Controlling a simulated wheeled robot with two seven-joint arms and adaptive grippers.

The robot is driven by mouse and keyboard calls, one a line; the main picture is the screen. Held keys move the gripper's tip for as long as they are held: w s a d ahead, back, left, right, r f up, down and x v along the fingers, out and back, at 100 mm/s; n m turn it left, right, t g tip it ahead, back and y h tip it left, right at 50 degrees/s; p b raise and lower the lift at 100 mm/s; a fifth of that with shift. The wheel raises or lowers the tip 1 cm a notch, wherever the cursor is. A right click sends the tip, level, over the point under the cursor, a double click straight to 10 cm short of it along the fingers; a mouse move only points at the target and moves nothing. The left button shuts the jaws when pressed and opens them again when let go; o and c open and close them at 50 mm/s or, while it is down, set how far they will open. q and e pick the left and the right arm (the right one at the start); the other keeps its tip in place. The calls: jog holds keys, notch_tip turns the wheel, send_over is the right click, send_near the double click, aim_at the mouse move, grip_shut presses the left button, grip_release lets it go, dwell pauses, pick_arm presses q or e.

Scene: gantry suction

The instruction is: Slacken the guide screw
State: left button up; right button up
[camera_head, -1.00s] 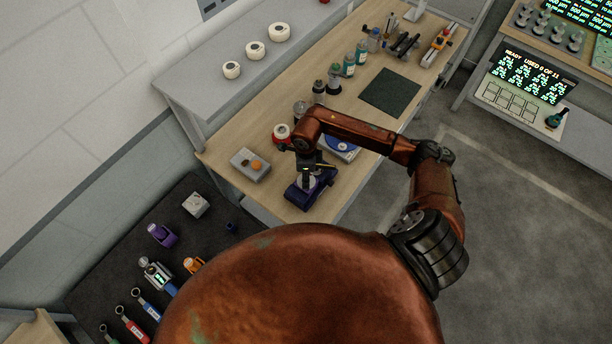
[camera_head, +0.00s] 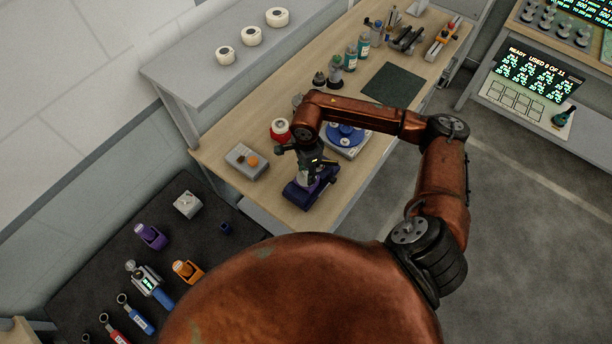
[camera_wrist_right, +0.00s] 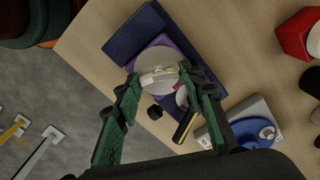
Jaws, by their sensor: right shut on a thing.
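A dark purple device (camera_head: 300,198) stands at the front edge of the wooden bench. In the right wrist view its purple body (camera_wrist_right: 183,47) carries a round grey disc (camera_wrist_right: 150,62). My right gripper (camera_head: 307,172) is over the device. In the right wrist view the green fingers of my right gripper (camera_wrist_right: 160,76) come in on both sides of a small pale piece (camera_wrist_right: 158,77) on the disc and are shut on it. I cannot tell whether this piece is the guide screw. A black and yellow handle-like part (camera_wrist_right: 184,127) lies beside the fingers. My left gripper is not in view.
A grey box with an orange knob (camera_head: 246,161) is left of the device. A dark mat (camera_head: 393,85) lies clear on the bench.

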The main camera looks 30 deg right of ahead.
aim_at(306, 174)
jog(key=shift+n+b, duration=0.8)
jog(key=shift+b, duration=0.05)
jog(key=o, duration=1.2)
jog(key=shift+c, duration=0.2)
notch_tip(306, 174, up, 12)
jog(key=shift+c, duration=0.4)
